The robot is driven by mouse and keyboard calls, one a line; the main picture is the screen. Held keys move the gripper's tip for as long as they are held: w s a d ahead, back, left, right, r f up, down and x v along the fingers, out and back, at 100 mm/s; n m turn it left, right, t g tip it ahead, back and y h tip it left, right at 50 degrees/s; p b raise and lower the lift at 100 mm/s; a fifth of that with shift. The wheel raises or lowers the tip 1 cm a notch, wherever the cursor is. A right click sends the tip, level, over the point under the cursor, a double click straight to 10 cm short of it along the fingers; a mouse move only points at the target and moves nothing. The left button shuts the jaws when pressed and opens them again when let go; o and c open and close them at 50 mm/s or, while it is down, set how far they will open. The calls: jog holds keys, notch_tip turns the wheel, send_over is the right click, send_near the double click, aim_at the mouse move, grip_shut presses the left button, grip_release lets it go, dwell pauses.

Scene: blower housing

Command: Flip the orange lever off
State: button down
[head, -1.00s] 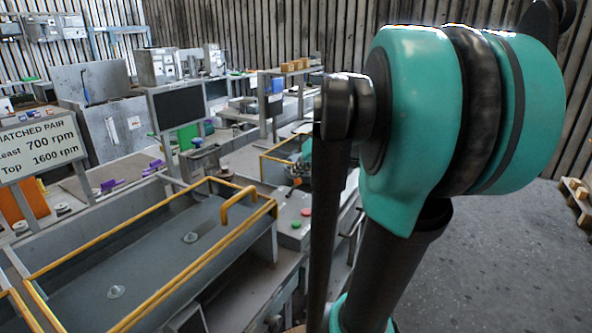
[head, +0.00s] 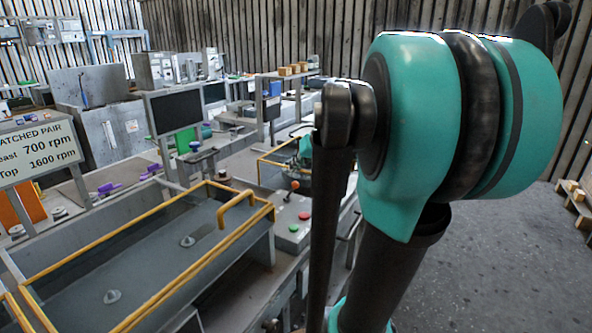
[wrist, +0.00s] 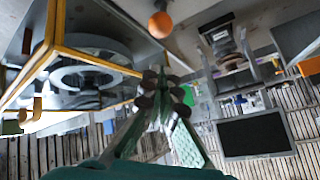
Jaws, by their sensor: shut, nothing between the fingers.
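The orange lever shows as a round orange knob (wrist: 160,25) at the top of the wrist view. In the head view the small orange knob (head: 294,185) stands up on a dark stem from a grey control box (head: 287,238). My gripper (wrist: 160,82) has its fingers together and empty in the wrist view. The knob lies just above the fingertips in that picture, and a gap shows between them.
The box also carries a red button (head: 304,215) and a green button (head: 293,228). A yellow-railed enclosure (head: 150,232) stands left of it. In the wrist view a yellow-framed clear housing (wrist: 60,50) is close on the left, and a dark screen (wrist: 254,134) is at lower right.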

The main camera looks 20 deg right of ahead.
jog(key=s+d+r, duration=0.5)
jog(key=r, duration=0.1)
jog(key=shift+s, duration=0.2)
jog(key=shift+f, duration=0.1)
dwell(0.6)
